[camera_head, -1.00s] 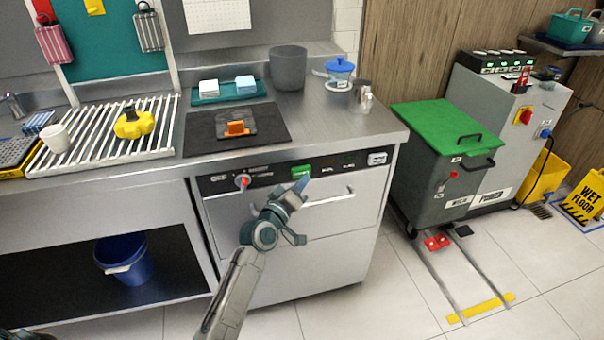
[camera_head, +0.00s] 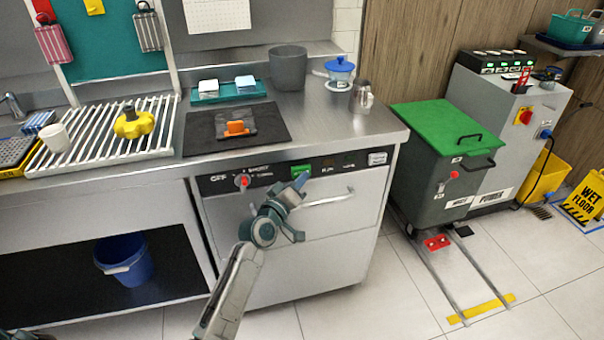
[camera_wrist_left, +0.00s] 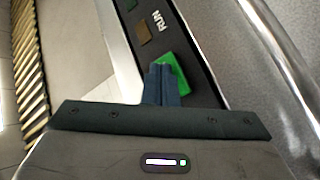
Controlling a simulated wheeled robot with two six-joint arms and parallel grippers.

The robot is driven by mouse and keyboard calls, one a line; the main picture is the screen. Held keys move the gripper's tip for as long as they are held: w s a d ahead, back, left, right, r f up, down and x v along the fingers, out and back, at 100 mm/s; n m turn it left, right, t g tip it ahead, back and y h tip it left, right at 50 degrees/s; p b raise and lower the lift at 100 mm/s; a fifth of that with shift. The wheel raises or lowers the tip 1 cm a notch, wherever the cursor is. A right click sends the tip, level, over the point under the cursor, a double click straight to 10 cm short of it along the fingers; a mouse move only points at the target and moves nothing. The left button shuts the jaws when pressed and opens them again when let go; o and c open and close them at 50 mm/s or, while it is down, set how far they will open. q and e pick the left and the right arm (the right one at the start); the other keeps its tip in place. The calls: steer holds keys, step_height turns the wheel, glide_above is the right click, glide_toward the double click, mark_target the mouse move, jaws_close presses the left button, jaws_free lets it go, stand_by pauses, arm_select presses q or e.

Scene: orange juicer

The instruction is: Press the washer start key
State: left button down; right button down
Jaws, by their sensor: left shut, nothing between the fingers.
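The washer (camera_head: 330,250) stands under the right end of the steel counter.
A bar handle (camera_head: 330,198) crosses the washer door, just right of my left gripper. On the counter above are a dark mat (camera_head: 200,145), a grey pot (camera_head: 288,68) and a metal jug (camera_head: 361,98). A green-lidded bin (camera_head: 440,190) stands to the right.

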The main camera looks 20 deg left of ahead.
arm_select(q)
steer(key=shift+w+a, duration=0.15)
steer(key=shift+w, duration=0.05)
steer(key=shift+s, duration=0.1)
stand_by(0.4)
steer(key=shift+s+d, duration=0.5)
steer(key=shift+s, duration=0.2)
steer(key=s+d, duration=0.1)
steer(key=s, duration=0.1)
steer(key=s+d+p, duration=0.1)
steer(key=s+d, duration=0.1)
stand_by(0.4)
steer(key=shift+a, duration=0.1)
stand_by(0.4)
